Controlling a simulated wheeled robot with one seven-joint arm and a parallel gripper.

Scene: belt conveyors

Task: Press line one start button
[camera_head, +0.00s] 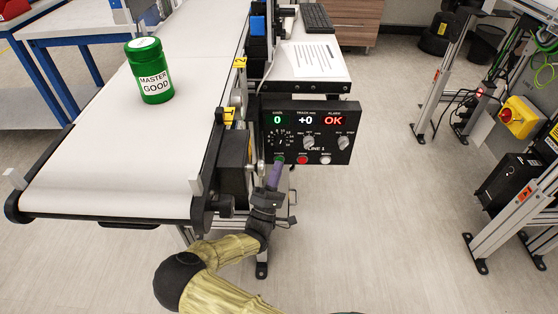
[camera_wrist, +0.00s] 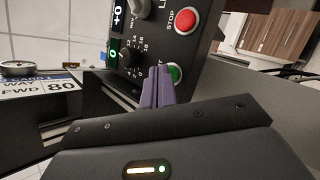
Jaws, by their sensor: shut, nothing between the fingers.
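The black LINE 1 control panel (camera_head: 309,134) hangs at the right side of the conveyor. In the wrist view, its green button (camera_wrist: 175,73) shows just beside and beyond my fingertips, partly hidden by them. My gripper (camera_head: 279,161) has purple fingers, shut and empty, pointing up at the panel's lower left. Its shut fingers also show in the wrist view (camera_wrist: 157,72). The tips overlap the green button's edge there; I cannot tell whether they touch it.
A red STOP button (camera_wrist: 187,19) sits near the green one, with a white button (camera_head: 325,160) farther right. Knobs (camera_head: 309,142) are above. A green MASTER GOOD canister (camera_head: 150,72) stands on the white belt (camera_head: 110,150).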

